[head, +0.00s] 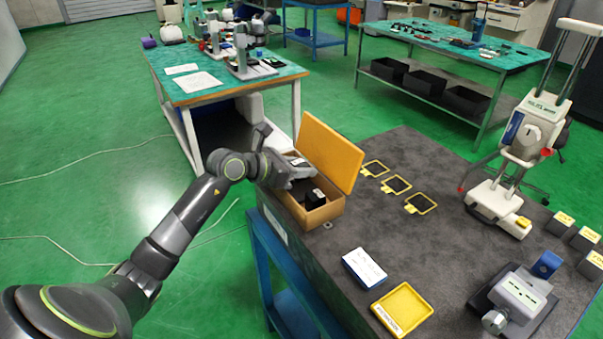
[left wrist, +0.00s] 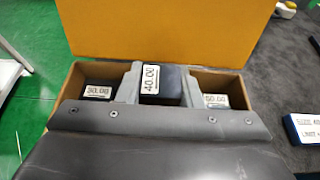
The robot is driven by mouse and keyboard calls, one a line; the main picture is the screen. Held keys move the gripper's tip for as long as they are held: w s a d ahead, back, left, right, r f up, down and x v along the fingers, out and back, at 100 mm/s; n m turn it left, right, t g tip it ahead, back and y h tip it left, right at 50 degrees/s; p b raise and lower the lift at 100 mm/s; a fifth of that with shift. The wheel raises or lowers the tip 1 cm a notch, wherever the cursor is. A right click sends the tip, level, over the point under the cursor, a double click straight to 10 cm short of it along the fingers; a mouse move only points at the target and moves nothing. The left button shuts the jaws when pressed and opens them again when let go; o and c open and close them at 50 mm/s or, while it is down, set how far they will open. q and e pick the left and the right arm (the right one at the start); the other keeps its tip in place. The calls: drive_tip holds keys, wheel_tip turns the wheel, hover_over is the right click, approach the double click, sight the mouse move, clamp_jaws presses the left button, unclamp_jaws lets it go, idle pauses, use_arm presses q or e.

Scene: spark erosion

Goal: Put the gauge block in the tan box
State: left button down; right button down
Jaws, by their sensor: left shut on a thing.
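The tan box (head: 327,212) stands at the left edge of the dark-topped table, its orange-yellow lid (head: 331,152) open. The lid also fills the back of the left wrist view (left wrist: 160,30). My left gripper (left wrist: 160,85) is shut on a dark gauge block with a white 40.00 label (left wrist: 150,79). It holds the block at the box, between a block marked 30.00 (left wrist: 98,91) and one marked 50.00 (left wrist: 215,101). Whether the held block touches the box floor is hidden. In the head view my left gripper (head: 300,183) reaches into the box from the left.
A blue-and-white block (head: 364,268) and a yellow tray (head: 403,309) lie in front of the box. Several yellow-framed dark pads (head: 396,185) lie behind it. A white stand (head: 510,180) and a grey device (head: 517,297) stand right. The table's middle is clear.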

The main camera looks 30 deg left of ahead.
use_arm(q)
wheel_tip(320, 180, down, 2)
drive_tip(key=shift+f, duration=0.1)
use_arm(e)
drive_tip(key=shift+w+d+r, duration=0.25)
drive_tip(key=shift+w, duration=0.2)
use_arm(q)
drive_tip(key=shift+f, duration=0.1)
use_arm(e)
drive_tip(key=shift+f, duration=0.15)
use_arm(q)
drive_tip(key=shift+f+b, duration=0.5)
drive_tip(key=c, duration=1)
unclamp_jaws()
drive_tip(key=shift+s, duration=0.1)
use_arm(e)
drive_tip(key=shift+a+f, duration=0.25)
drive_tip(key=shift+f, duration=0.15)
